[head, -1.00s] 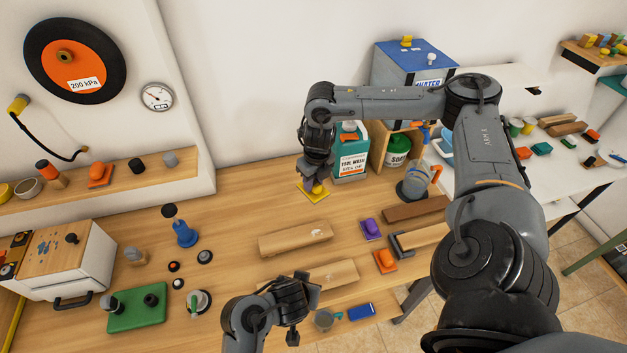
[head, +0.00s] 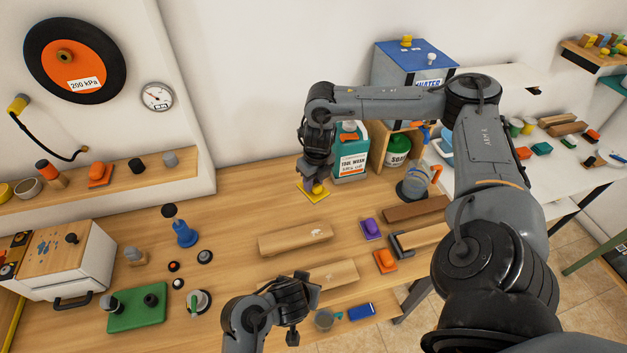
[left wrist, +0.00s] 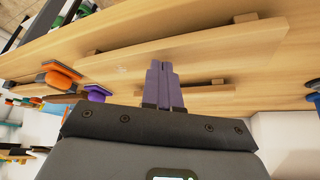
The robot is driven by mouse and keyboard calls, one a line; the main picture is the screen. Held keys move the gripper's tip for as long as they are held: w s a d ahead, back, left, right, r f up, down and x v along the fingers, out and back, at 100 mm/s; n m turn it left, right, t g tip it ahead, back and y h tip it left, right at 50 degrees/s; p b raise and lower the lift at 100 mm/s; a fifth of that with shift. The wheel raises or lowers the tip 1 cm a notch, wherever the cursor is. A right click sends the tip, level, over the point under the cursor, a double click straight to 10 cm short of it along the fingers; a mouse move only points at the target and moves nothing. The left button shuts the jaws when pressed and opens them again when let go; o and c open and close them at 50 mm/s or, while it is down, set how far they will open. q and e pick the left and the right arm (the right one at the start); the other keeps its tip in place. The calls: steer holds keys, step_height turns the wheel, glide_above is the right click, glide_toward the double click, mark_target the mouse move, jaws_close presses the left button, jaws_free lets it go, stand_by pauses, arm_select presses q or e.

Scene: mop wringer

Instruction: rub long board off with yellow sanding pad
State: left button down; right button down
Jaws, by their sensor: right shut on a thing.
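The yellow sanding pad (head: 314,193) lies flat on the table in the head view, with a yellow knob on top. My right gripper (head: 317,186) is above it, shut on that knob. Two light wooden boards, one farther back (head: 295,238) and one nearer (head: 328,275), lie to the front of the pad, apart from it. I cannot tell which is the long board. My left gripper is near the table's front; in the left wrist view its fingers (left wrist: 165,68) are together with nothing between them. A board (left wrist: 185,55) shows beyond them.
A purple pad (head: 371,229) and an orange pad (head: 385,260) lie right of the boards. A dark brown board (head: 416,208) and a clamped board (head: 425,237) lie farther right. A teal jug (head: 350,156) stands just behind the yellow pad.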

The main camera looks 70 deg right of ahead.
arm_select(q)
steer(key=shift+f, duration=0.4)
arm_select(e)
steer(key=shift+f, duration=0.2)
arm_select(q)
steer(key=shift+r, duration=0.1)
arm_select(e)
steer(key=shift+r, duration=0.1)
